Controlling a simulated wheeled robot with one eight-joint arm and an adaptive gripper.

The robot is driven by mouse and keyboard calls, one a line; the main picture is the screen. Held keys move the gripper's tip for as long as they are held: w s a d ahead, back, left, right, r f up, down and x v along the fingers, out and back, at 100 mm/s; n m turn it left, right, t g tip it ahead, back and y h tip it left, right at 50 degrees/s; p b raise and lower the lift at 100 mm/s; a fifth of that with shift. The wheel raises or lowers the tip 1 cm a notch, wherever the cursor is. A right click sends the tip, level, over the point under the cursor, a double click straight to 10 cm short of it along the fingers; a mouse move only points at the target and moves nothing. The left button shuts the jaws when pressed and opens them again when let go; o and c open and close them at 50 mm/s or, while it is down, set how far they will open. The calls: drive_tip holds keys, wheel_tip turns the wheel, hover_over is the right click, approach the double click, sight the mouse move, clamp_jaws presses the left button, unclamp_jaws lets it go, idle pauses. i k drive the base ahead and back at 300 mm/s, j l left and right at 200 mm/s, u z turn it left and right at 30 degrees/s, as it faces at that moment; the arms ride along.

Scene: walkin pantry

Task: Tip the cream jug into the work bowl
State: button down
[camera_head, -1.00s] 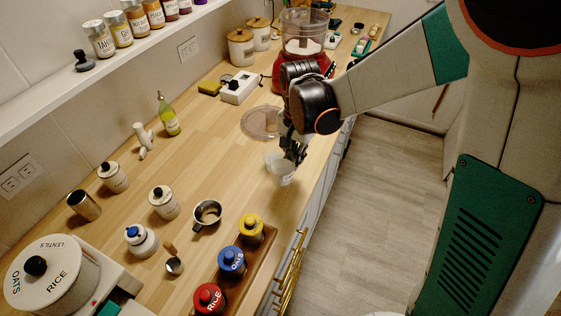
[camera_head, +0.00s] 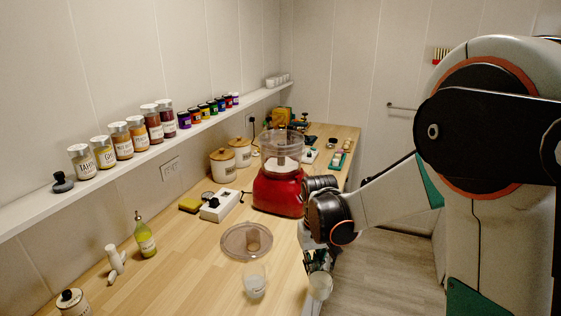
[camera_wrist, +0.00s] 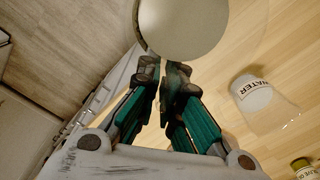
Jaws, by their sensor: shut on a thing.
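My gripper (camera_head: 316,262) is shut on a small pale, see-through jug (camera_head: 320,286), which I take for the cream jug. In the wrist view the fingertips (camera_wrist: 163,72) meet at the jug's rim, and its pale round inside (camera_wrist: 182,28) fills the top. The jug is near the counter's right edge, above it or just beyond; its tilt is unclear. The work bowl (camera_head: 283,147) is the clear bowl on the red food processor (camera_head: 279,192), farther back on the counter. It is open on top, with a central post inside.
A clear container marked WATER (camera_wrist: 252,95) stands left of the jug and also shows in the head view (camera_head: 254,283). A clear round lid (camera_head: 246,241) lies flat behind it. A white switch box (camera_head: 219,206) and a green bottle (camera_head: 145,237) stand farther left.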

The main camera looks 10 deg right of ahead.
sight(279, 162)
drive_tip(key=i+l+u, duration=0.45)
drive_tip(key=l, duration=0.2)
drive_tip(key=i+l+u, duration=0.2)
drive_tip(key=l, duration=0.2)
drive_tip(key=l+u, duration=0.25)
drive_tip(key=i+l+u, duration=0.2)
drive_tip(key=l, duration=0.35)
drive_tip(key=l+u, duration=0.25)
drive_tip(key=l, duration=0.2)
